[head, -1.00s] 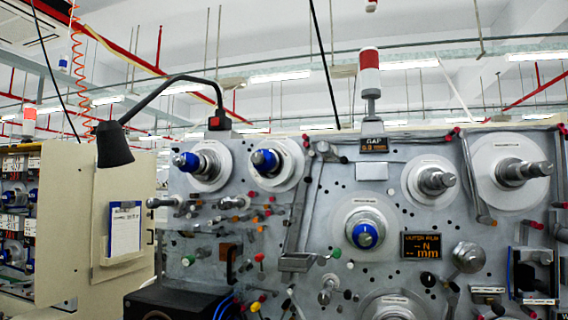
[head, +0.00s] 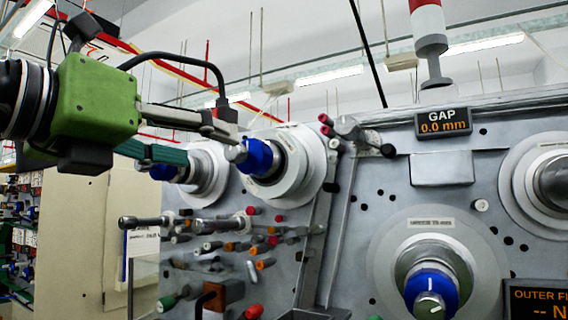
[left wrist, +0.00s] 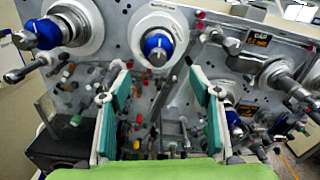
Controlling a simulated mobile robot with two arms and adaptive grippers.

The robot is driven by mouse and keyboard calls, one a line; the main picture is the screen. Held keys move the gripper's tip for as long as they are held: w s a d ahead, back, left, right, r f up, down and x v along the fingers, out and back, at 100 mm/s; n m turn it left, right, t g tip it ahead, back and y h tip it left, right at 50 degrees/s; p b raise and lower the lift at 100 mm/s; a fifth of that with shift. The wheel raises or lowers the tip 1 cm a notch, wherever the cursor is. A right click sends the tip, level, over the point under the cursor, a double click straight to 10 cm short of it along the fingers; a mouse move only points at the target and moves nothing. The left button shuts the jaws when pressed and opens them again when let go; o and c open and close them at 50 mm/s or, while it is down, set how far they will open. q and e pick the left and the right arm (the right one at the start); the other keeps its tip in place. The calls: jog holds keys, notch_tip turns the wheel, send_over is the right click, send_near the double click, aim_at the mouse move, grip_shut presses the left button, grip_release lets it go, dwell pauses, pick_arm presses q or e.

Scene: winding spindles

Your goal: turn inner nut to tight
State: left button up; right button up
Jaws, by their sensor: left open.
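Two spindles with blue nuts stick out of the grey machine panel at upper left: the left blue nut (head: 165,170) and the right blue nut (head: 257,158). A third blue nut (head: 430,292) with a pale face sits on the lower spindle. I cannot tell which one is the inner nut. My left gripper (head: 210,143) is open and empty, in front of the two upper spindles. In the left wrist view its jaws (left wrist: 160,80) are spread, with the right upper blue nut (left wrist: 157,46) beyond and above them. My right gripper is not in view.
A black lamp arm (head: 180,62) arches behind my left gripper. Several small coloured knobs and rods (head: 235,245) stick out below the upper spindles. A gap display (head: 443,122) reads 0.0 mm. A beacon (head: 430,45) stands on top of the panel.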

aim_at(250, 151)
pick_arm(q)
jog(key=shift+w+d+r+p, duration=0.2)
jog(key=shift+w+r+p, duration=0.05)
jog(key=shift+w+p, duration=0.35)
jog(key=shift+w+d+r+p, duration=0.25)
jog(key=shift+w+p, duration=0.2)
jog(key=shift+p, duration=0.15)
jog(key=p+x, duration=0.4)
jog(key=x, duration=0.5)
jog(key=shift+w+d+f, duration=0.1)
jog(key=shift+w+d, duration=0.05)
jog(key=shift+w+d+f, duration=0.2)
jog(key=shift+w+d, duration=0.05)
jog(key=shift+w, duration=0.05)
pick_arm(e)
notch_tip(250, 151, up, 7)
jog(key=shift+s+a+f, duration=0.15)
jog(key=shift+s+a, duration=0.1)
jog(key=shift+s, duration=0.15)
pick_arm(q)
jog(key=c, duration=1.1)
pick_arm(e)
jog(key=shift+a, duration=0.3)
